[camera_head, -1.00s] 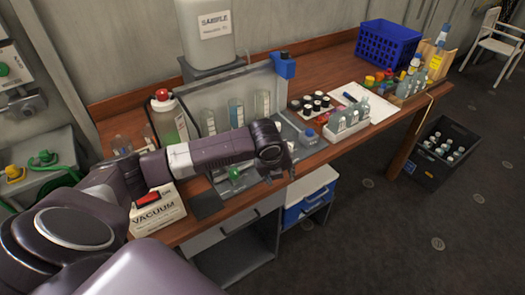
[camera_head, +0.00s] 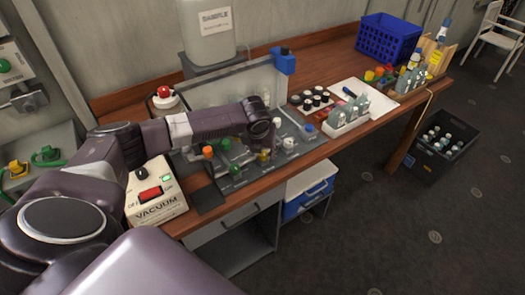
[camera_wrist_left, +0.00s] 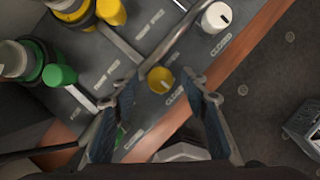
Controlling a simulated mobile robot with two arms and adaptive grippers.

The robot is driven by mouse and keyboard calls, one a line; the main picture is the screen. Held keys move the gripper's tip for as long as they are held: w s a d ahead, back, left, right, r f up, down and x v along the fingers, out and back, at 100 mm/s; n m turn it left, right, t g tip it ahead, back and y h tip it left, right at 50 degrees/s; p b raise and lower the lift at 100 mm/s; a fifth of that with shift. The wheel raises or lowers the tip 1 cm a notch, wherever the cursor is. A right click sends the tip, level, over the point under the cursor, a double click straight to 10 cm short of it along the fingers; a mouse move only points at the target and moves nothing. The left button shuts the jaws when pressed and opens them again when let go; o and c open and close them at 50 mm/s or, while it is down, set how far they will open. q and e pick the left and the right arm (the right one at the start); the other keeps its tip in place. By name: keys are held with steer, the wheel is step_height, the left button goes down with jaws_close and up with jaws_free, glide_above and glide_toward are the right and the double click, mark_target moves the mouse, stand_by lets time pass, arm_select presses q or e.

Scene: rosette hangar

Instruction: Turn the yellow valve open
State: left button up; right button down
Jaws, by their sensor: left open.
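A round yellow valve knob (camera_wrist_left: 160,79) shows in the left wrist view on a dark panel (camera_wrist_left: 150,122), beside a "CLOSED" label. My left gripper (camera_wrist_left: 160,86) is open, with one finger on each side of the yellow knob in the picture. I cannot tell whether the fingers touch it. In the head view my left gripper (camera_head: 268,140) hangs over the panel on the bench, and the yellow knob cannot be made out there. My right gripper is not in view.
A white knob (camera_wrist_left: 215,17) and a green knob (camera_wrist_left: 58,75) sit near the yellow one. An orange knob (camera_head: 208,151) shows on the panel's left. A vacuum box (camera_head: 157,195) stands left of the panel, and a white vial rack (camera_head: 347,116) right of it. A clear screen stands behind.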

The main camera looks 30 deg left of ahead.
arm_select(q)
steer(key=shift+c, duration=0.2)
jaws_close()
